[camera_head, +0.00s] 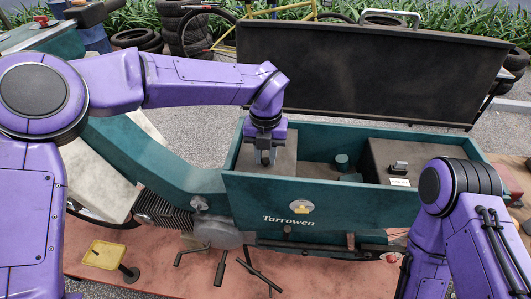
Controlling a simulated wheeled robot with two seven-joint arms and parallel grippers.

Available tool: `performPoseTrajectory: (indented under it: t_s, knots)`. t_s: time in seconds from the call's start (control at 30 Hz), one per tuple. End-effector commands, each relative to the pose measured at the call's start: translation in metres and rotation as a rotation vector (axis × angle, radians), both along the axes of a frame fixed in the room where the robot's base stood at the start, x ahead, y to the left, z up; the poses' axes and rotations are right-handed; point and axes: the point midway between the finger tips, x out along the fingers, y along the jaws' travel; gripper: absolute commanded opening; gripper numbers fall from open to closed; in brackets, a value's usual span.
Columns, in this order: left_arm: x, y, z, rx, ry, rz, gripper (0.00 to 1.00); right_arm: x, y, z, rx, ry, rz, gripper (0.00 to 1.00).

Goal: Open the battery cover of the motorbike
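The teal motorbike (160,165), marked "Tarrowen" on its side, stands across the middle. A large dark lid (370,75) stands raised along the back of its open teal compartment (340,208). Inside at the left is a grey-brown panel (287,152). At the right is a dark brown box (420,156) with a small black latch-like part (399,168) and a white label. My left gripper (265,157) points down over the left panel. Its fingers are small and partly hidden, so I cannot tell whether it touches or grips anything. My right arm shows at lower right; its gripper is out of view.
A reddish platform (330,280) lies under the motorbike. Several dark bar-like parts and a yellow pedal-like plate (103,254) are low in front. Stacked tyres (187,28), a blue barrel (92,33) and plants are behind. The compartment's middle has an open gap.

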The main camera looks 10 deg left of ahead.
Motion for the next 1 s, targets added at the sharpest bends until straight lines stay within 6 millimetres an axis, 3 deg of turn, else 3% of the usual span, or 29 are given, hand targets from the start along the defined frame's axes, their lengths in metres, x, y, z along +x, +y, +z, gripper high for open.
performPoseTrajectory:
  t_s: [0.47,1.0]
  knots:
    - [0.006,0.001,0.013,0.000,-0.007,0.001,0.00,0.000,0.000,0.010,0.000,0.000,0.000,0.43]
    - [0.037,0.002,0.068,0.000,-0.012,0.002,0.00,0.000,0.000,0.058,0.000,0.000,0.000,0.43]
